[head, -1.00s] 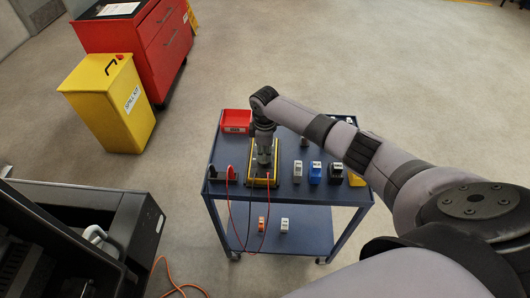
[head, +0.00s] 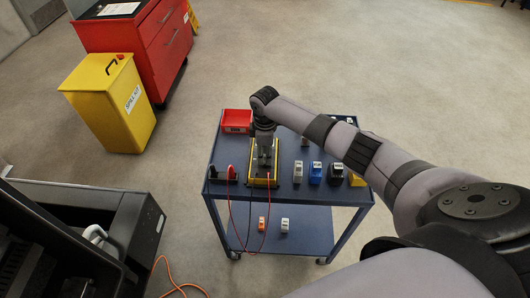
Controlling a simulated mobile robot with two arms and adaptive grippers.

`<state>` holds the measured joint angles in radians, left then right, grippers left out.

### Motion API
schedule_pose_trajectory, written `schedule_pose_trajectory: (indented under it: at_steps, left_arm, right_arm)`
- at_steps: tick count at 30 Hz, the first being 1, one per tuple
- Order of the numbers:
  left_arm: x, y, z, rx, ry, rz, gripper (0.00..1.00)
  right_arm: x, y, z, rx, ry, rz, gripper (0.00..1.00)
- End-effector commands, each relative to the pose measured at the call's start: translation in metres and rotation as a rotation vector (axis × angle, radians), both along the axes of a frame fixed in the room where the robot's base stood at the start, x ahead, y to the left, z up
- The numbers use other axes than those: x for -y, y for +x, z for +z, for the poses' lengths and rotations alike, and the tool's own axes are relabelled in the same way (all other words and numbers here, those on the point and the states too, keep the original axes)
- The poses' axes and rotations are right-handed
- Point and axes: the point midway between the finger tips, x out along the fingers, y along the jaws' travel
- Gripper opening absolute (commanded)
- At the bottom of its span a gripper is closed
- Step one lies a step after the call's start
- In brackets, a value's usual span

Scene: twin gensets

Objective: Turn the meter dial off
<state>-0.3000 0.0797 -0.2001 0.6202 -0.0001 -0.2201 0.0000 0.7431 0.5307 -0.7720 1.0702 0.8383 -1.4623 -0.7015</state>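The meter (head: 262,182) is a yellow-edged unit lying on top of the blue cart (head: 300,200). A red lead and a dark lead hang from its near end over the cart's front edge. My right gripper (head: 264,166) points down over the meter, with its fingertips at or just above its face. The gripper and wrist cover most of the face, so the dial is hidden. The fingers are too small to tell how far apart they are, or whether they touch the dial. My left gripper is out of view.
A red bin (head: 237,121) stands at the cart's back left. Several small boxes, including a blue one (head: 315,173), stand right of the meter. Two small items sit on the lower shelf. A yellow spill kit bin (head: 110,105) and red tool cabinet (head: 150,45) stand left; floor beyond is clear.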

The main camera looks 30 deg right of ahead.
Motion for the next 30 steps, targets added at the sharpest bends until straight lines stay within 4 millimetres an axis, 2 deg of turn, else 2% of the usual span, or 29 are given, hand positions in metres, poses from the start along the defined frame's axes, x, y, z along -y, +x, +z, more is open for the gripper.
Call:
schedule_pose_trajectory:
  at_steps: [4, 8, 15, 21, 25, 30]
  left_arm:
    - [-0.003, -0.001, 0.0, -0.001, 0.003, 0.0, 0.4]
    - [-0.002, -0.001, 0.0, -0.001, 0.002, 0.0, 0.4]
    - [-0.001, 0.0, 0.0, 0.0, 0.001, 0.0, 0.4]
    - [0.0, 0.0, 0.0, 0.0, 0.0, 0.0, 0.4]
    - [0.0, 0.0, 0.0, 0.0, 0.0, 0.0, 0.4]
    - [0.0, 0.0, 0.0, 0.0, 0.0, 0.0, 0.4]
  right_arm:
    - [0.0, 0.0, 0.003, 0.0, 0.0, 0.0, 0.32]
    - [0.0, 0.001, 0.018, 0.004, 0.0, -0.001, 0.32]
    - [0.0, 0.001, 0.069, 0.004, 0.001, 0.0, 0.32]
    - [0.0, 0.001, 0.104, 0.003, 0.001, 0.0, 0.32]
    - [0.0, 0.0, 0.116, 0.001, 0.001, 0.0, 0.32]
    - [0.0, 0.0, 0.12, 0.0, 0.0, 0.0, 0.32]
